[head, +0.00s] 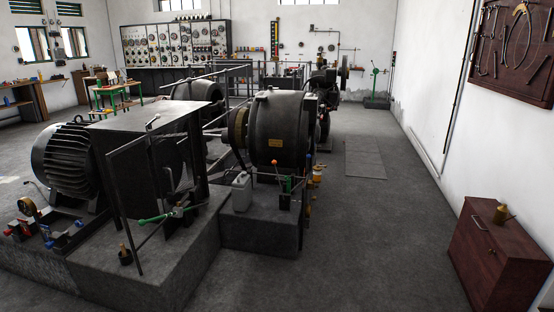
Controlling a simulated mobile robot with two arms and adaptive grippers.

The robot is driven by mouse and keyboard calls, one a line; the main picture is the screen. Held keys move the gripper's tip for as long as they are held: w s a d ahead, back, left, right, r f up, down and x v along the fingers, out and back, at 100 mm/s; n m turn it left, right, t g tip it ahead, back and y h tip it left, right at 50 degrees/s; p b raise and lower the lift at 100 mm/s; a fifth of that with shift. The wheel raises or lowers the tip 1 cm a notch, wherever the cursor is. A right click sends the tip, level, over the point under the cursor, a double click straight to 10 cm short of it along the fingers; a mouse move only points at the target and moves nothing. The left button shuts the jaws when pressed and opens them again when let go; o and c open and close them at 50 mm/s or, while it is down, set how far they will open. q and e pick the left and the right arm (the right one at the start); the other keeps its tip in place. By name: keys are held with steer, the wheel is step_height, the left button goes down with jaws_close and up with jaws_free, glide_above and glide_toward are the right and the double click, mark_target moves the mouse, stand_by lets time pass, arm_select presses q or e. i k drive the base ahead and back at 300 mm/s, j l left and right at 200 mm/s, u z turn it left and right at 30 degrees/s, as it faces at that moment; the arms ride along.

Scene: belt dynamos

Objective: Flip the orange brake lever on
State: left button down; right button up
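A small lever with an orange knob (275,162) stands on the front of the concrete plinth, before the large dark dynamo drum (280,125). It looks like the orange brake lever. Its thin shaft is hard to make out, and I cannot tell whether it is on or off. A green part (287,184) stands just right of it, and a grey canister (241,192) to its left. Neither of my grippers shows in the head view.
A green-handled lever (163,215) sits by the metal frame at the left front. A dark red cabinet (496,255) stands at the right, with a tool board (513,50) on the wall above. The grey floor (365,240) between plinth and cabinet is clear.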

mark_target(275, 162)
steer(key=i, duration=3.25)
steer(key=z, duration=0.35)
